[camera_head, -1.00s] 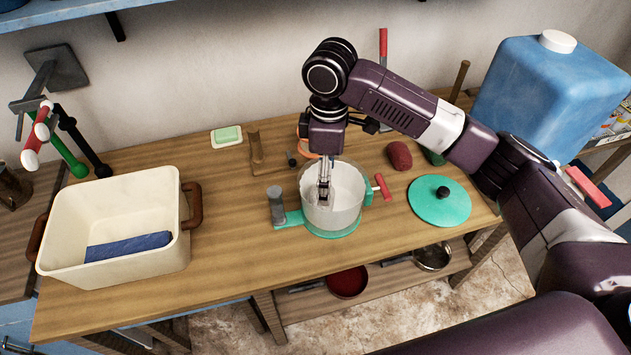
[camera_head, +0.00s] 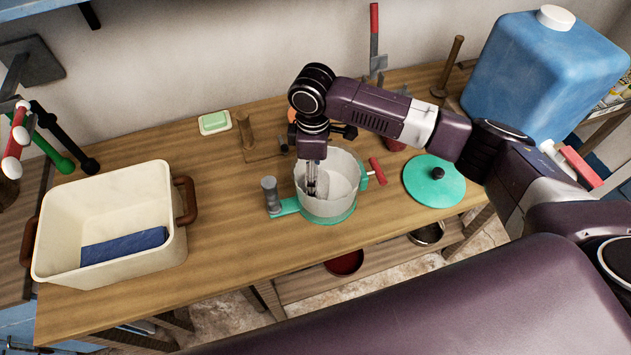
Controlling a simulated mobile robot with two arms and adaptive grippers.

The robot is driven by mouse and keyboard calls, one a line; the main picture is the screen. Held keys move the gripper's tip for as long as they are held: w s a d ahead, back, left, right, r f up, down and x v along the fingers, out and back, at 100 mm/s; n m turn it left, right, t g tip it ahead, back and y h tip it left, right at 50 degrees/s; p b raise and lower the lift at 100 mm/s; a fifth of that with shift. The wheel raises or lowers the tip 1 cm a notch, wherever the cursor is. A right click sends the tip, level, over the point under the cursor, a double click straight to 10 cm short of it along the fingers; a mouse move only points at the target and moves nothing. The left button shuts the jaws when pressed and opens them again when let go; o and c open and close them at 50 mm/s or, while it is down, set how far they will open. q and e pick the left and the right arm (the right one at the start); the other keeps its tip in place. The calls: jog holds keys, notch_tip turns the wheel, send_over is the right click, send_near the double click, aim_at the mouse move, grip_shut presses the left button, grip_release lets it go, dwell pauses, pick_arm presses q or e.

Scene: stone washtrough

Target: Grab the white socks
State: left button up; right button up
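No item is plainly recognisable as white socks. A whitish pot (camera_head: 335,208) with a green base and side fittings stands on the wooden table. Pale material (camera_head: 340,180) shows inside it, but I cannot tell whether it is cloth or the pot's inner wall. My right gripper (camera_head: 317,193) points down with its fingertips inside the pot, near its left side. The fingers look close together; I cannot tell whether they hold anything. My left gripper is out of view.
A cream basin (camera_head: 60,232) holding a blue block (camera_head: 124,247) stands at left. A soap dish (camera_head: 214,123) and a wooden holder (camera_head: 252,135) are behind the pot. A green lid (camera_head: 420,190) lies right, and a blue jug (camera_head: 540,85) stands far right.

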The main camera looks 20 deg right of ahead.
jog(key=shift+f, duration=1.45)
jog(key=shift+c, duration=0.5)
jog(key=c, duration=0.8)
jog(key=shift+o, duration=0.2)
jog(key=shift+r, duration=0.1)
